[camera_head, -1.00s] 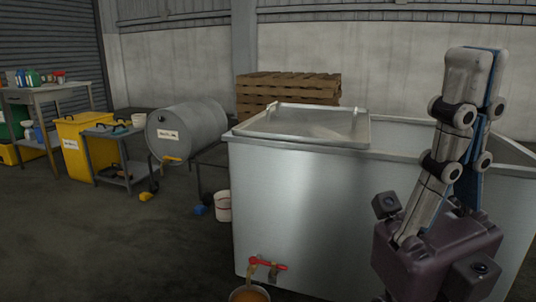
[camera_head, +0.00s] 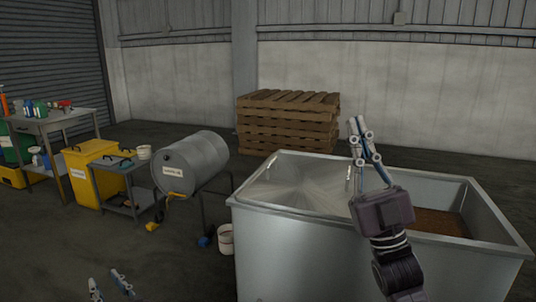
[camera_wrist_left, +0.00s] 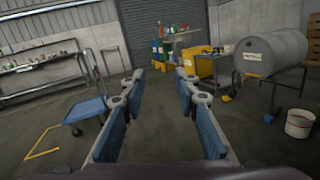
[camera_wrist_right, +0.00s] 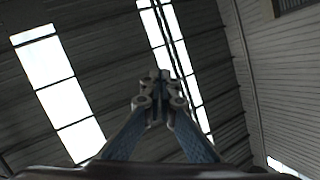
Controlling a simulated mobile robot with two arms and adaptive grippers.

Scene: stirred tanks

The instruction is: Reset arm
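My right gripper (camera_head: 360,128) points upward in the head view, in front of the steel tank (camera_head: 268,250). In the right wrist view its fingertips (camera_wrist_right: 156,78) come together with nothing visible between them. My left gripper (camera_head: 111,280) shows only by its fingertips at the bottom left of the head view. In the left wrist view its two fingers (camera_wrist_left: 155,82) are wide apart and empty, over open floor. The rest of both arms is mostly out of view.
A grey drum (camera_head: 192,162), a white bucket (camera_head: 226,238) and a small cart (camera_head: 120,172) stand left. A blue trolley (camera_wrist_left: 85,112) stands left in the left wrist view.

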